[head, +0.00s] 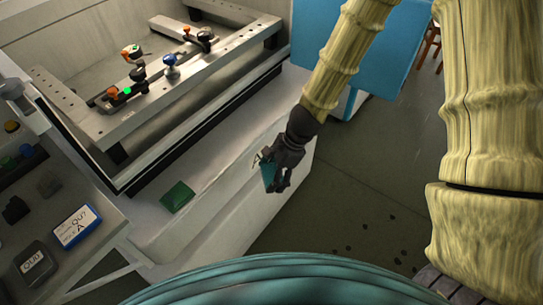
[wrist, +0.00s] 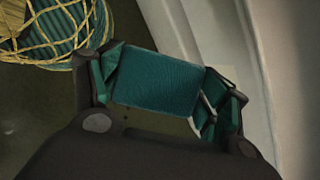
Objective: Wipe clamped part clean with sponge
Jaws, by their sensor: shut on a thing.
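My gripper (head: 275,178) hangs beside the front wall of the machine, over its outer edge. It is shut on a teal sponge (head: 268,174). In the wrist view the sponge (wrist: 157,82) fills the gap between the two fingers (wrist: 160,92). Up and left, inside the open machine tank, a grey part (head: 138,74) appears to sit among clamps on a metal frame (head: 205,62); a small bright green patch (head: 127,90) shows there. The sponge is well apart from it. Clamp hardware partly hides the part's outline.
A dark green pad (head: 177,196) lies on the machine's white ledge (head: 210,185). At the lower left a grey bench (head: 85,200) carries a blue-and-white sign (head: 76,226) and a black labelled block (head: 35,264). A blue cabinet (head: 395,50) stands behind my arm. Open floor (head: 350,190) lies right.

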